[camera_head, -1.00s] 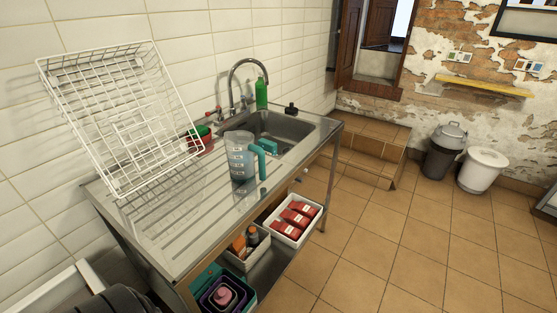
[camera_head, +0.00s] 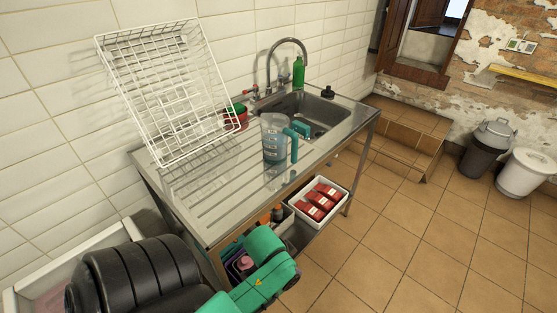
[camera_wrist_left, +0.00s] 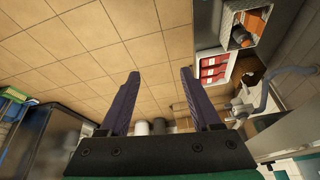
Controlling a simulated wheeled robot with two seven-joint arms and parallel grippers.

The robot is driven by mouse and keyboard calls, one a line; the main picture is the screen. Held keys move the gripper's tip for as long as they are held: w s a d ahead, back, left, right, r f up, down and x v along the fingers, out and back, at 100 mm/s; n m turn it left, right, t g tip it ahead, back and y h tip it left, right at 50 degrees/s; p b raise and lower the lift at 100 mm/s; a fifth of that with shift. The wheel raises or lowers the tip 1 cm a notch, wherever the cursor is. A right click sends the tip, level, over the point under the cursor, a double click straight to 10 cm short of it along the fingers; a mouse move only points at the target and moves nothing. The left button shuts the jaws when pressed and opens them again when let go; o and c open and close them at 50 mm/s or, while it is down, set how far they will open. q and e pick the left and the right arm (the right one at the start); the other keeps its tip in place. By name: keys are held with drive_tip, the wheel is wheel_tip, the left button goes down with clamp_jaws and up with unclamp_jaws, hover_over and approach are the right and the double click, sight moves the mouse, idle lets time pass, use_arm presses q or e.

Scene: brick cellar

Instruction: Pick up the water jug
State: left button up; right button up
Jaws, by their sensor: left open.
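The water jug (camera_head: 273,140) is clear blue-grey with a teal handle on its right side. It stands upright on the metal draining board (camera_head: 200,205), just left of the sink basin. My left gripper (camera_wrist_left: 159,73) shows in the left wrist view with two dark fingers spread apart and nothing between them. In the head view a green and black arm of mine comes in at the bottom, in front of the counter. Its fingers do not show there, and the jug is clear of it. I cannot make out the jug in the wrist view. My right gripper is not in view.
A white wire rack (camera_head: 165,90) leans on the tiled wall at the board's left. A white bin with red packs (camera_head: 322,201) sits below.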

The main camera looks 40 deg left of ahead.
use_arm(q)
drive_tip(key=w+a+r+n+t+y, duration=0.1)
drive_tip(key=w+a+r+n+t, duration=0.1)
drive_tip(key=w+a+r+t, duration=0.65)
drive_tip(key=n+t+y, duration=0.2)
drive_tip(key=t+y, duration=0.1)
drive_tip(key=t, duration=0.1)
approach(293, 144)
drive_tip(key=shift+t, duration=0.25)
drive_tip(key=p+x, duration=0.1)
drive_tip(key=x, duration=0.2)
drive_tip(key=p+x, duration=0.1)
drive_tip(key=x, duration=0.3)
drive_tip(key=p+x, duration=0.1)
drive_tip(key=x, duration=0.3)
drive_tip(key=shift+w+a+f+p, duration=0.1)
drive_tip(key=shift+w+f+p, duration=0.05)
drive_tip(key=shift+f+p, duration=0.2)
drive_tip(key=shift+w, duration=0.1)
clamp_jaws()
drive_tip(key=shift+r, duration=0.1)
